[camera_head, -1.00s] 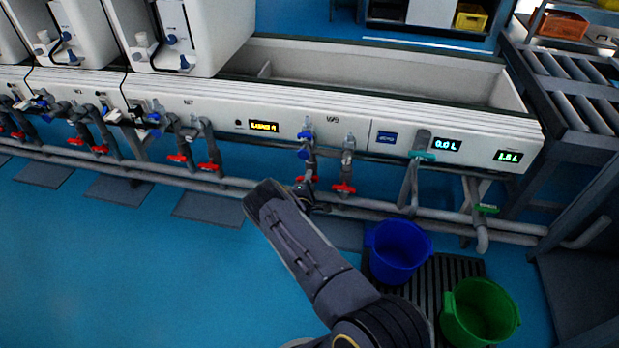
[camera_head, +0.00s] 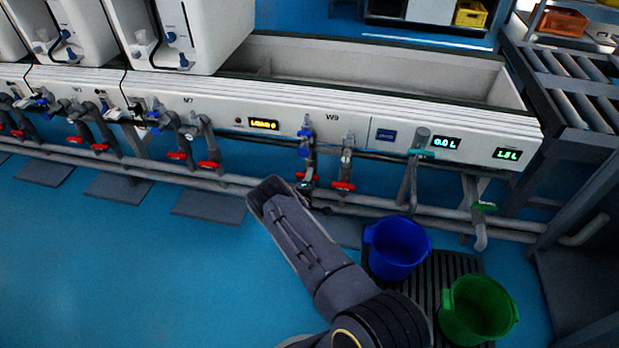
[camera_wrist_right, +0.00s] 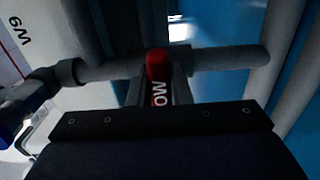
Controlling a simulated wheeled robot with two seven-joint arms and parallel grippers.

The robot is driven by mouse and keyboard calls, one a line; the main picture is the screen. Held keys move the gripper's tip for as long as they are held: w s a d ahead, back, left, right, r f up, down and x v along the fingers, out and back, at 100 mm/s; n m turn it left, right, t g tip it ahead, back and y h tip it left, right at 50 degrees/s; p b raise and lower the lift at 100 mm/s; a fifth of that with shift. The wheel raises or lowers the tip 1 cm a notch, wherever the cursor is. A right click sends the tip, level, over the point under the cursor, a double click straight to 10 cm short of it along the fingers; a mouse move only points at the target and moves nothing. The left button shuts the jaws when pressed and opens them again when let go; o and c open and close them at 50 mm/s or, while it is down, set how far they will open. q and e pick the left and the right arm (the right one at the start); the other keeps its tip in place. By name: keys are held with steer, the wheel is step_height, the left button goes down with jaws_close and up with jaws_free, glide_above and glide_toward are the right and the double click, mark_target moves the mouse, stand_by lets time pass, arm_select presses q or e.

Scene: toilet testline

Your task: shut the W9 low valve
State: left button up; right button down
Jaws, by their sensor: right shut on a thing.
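The W9 low valve's red handle (camera_wrist_right: 157,70), with part of the word LOW on it, is between the fingers of my right gripper (camera_wrist_right: 157,92) in the right wrist view. The gripper is shut on it. In that view the handle stands across the grey pipe (camera_wrist_right: 220,60). In the head view my right gripper (camera_head: 306,189) is at the left W9 pipe, under the blue valve (camera_head: 304,151). Only a little red of the handle (camera_head: 300,175) shows there; the rest is hidden by the gripper. My left gripper is not in view.
Another red-handled valve (camera_head: 343,186) is just to the right on the W9 panel. A blue bucket (camera_head: 396,250) and a green bucket (camera_head: 478,311) stand on the right. Grey pipes (camera_head: 240,181) run along below the bench. The blue floor (camera_head: 130,270) at left is clear.

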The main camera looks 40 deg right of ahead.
steer(key=c, duration=1.3)
jaws_free()
steer(key=shift+a, duration=0.1)
steer(key=p+v, duration=0.3)
steer(key=v, duration=0.4)
steer(key=shift+s+a, duration=0.25)
steer(key=shift+a, duration=0.1)
steer(key=shift+f, duration=0.1)
